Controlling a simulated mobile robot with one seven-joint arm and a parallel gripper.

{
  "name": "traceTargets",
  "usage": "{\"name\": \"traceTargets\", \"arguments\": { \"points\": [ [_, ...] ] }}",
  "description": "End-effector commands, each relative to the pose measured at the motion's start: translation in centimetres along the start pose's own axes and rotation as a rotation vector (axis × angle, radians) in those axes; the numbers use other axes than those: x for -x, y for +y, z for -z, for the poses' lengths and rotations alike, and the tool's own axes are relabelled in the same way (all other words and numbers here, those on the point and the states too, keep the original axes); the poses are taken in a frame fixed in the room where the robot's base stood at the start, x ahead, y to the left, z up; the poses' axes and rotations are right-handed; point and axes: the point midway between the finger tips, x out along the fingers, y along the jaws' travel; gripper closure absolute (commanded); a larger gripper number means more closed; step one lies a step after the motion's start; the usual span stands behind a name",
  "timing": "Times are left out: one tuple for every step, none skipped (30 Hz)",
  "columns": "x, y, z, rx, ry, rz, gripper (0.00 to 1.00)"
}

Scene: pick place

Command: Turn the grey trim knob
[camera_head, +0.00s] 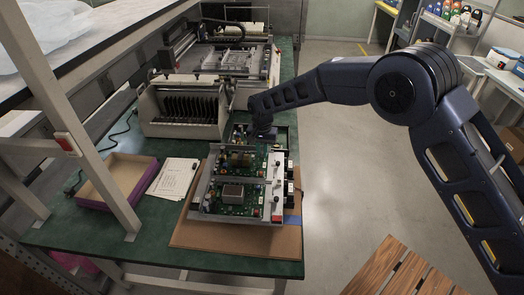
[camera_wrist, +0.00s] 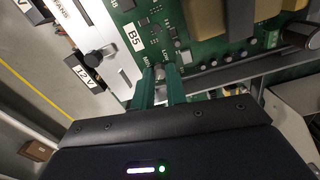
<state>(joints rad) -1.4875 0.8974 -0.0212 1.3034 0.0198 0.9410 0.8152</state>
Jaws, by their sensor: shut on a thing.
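The grey trim knob (camera_wrist: 160,72) is a small part on the green circuit board, beside the B5 label. In the wrist view, my gripper (camera_wrist: 161,78) has its two green fingers closed around it, one on each side. The fingers hide much of the knob, and I cannot tell how far it is turned. The board (camera_wrist: 207,50) belongs to the metal-framed unit (camera_head: 203,196) on the bench in the head view. There my gripper is over the far end of the unit, and its fingertips are too small and hidden to make out.
A metal rail (camera_wrist: 225,72) runs close on the right. A slotted rack (camera_head: 180,128), papers (camera_head: 173,178) and an open box (camera_head: 132,172) are on the bench.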

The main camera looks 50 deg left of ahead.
Motion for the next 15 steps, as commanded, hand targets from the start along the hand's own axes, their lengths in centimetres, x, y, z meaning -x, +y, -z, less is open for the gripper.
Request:
{"name": "traceTargets", "arguments": {
  "points": [
    [0.07,-0.03,0.01,-0.023,0.001,0.001,1.0],
    [0.07,-0.03,0.01,-0.038,0.001,0.0,1.0],
    [0.07,-0.03,0.01,-0.056,0.001,0.0,1.0],
    [0.07,-0.03,0.01,-0.068,0.001,0.001,1.0],
    [0.07,-0.03,0.01,-0.079,0.001,0.0,1.0],
    [0.07,-0.03,0.01,-0.092,0.001,0.001,1.0],
    [0.07,-0.03,0.01,-0.1,0.001,0.001,1.0],
    [0.07,-0.03,0.0,-0.108,0.001,0.001,1.0],
    [0.07,-0.03,0.01,-0.117,0.001,0.001,1.0],
    [0.07,-0.03,0.01,-0.122,0.001,0.001,1.0],
    [0.07,-0.03,0.01,-0.126,0.001,0.001,1.0],
    [0.07,-0.03,0.01,-0.131,0.001,0.001,1.0],
    [0.07,-0.03,0.01,-0.134,0.001,0.001,1.0],
    [0.07,-0.03,0.01,-0.137,0.001,0.001,1.0],
    [0.06,-0.03,0.01,-0.139,0.001,0.001,1.0]
  ]
}}
